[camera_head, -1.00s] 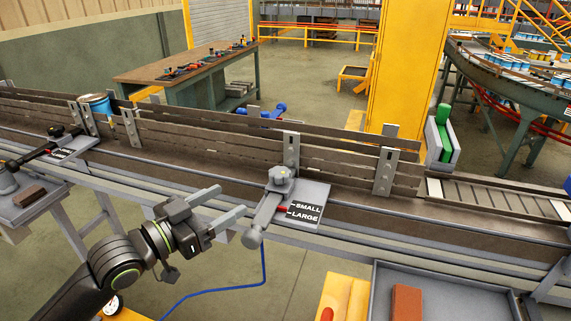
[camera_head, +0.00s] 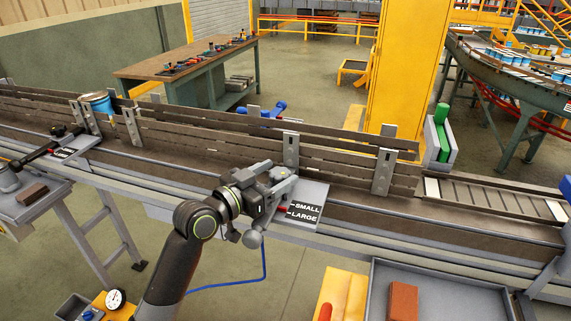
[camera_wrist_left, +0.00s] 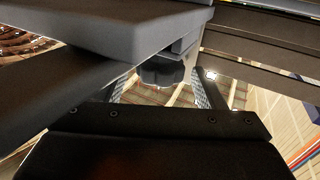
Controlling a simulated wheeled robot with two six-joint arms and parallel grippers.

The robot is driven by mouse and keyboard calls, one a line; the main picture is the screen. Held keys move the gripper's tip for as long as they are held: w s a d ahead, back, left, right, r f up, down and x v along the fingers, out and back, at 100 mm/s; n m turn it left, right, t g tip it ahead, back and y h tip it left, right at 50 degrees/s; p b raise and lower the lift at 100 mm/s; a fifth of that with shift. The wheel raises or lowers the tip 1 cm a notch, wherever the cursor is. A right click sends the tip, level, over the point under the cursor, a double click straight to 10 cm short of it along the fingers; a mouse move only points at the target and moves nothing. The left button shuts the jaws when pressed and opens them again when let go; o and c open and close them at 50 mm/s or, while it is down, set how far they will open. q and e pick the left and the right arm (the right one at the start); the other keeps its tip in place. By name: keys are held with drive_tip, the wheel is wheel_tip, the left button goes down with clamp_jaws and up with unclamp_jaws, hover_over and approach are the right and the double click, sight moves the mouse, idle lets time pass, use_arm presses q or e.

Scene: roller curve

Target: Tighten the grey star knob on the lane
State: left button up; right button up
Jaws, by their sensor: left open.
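The grey star knob (camera_head: 280,173) sits on the lane's bracket beside the SMALL/LARGE plate (camera_head: 305,211) in the head view, largely covered by my left gripper (camera_head: 274,180). In the left wrist view, a dark lobed knob (camera_wrist_left: 162,73) shows close up, beneath a grey slab. The open fingers of my left gripper (camera_wrist_left: 160,95) show on either side, with the knob about centred across the gap. I cannot tell whether they touch it. A lever with a round grey ball end (camera_head: 251,239) hangs below the gripper. My right gripper is not in view.
The lane's guard rails (camera_head: 220,138) stand close behind the gripper. A grey tray (camera_head: 450,295) with a red-brown block (camera_head: 403,301) is at the front right. A similar dark knob bracket (camera_head: 57,131) is farther left.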

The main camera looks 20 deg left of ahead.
sight(288, 173)
use_arm(q)
drive_tip(key=shift+p+x, duration=0.3)
drive_tip(key=shift+x, duration=1.45)
drive_tip(key=shift+c, duration=0.3)
drive_tip(key=c, duration=0.9)
drive_tip(key=shift+f+b, duration=0.15)
drive_tip(key=shift+b, duration=0.6)
drive_tip(key=m+g+h+b, duration=0.3)
drive_tip(key=b, duration=0.3)
drive_tip(key=m+g+h+b, duration=0.2)
drive_tip(key=m+g+b, duration=0.1)
drive_tip(key=b, duration=0.3)
drive_tip(key=s+m+g+h+b, duration=0.1)
drive_tip(key=m+g+h+b, duration=0.2)
drive_tip(key=b, duration=0.4)
drive_tip(key=shift+d+g+h, duration=0.3)
drive_tip(key=shift+d+g, duration=0.1)
drive_tip(key=shift+g, duration=0.5)
drive_tip(key=shift+s+m+g+b, duration=0.1)
drive_tip(key=shift+m+g+b, duration=0.5)
drive_tip(key=shift+g, duration=0.5)
drive_tip(key=shift+s+r+m+g+h+b, duration=0.1)
drive_tip(key=shift+r+m+g+h+b, duration=0.1)
drive_tip(key=shift+m+g, duration=0.5)
drive_tip(key=shift+s+r+m+g+h+b, duration=0.15)
drive_tip(key=shift+m+g, duration=0.35)
drive_tip(key=shift+g, duration=0.7)
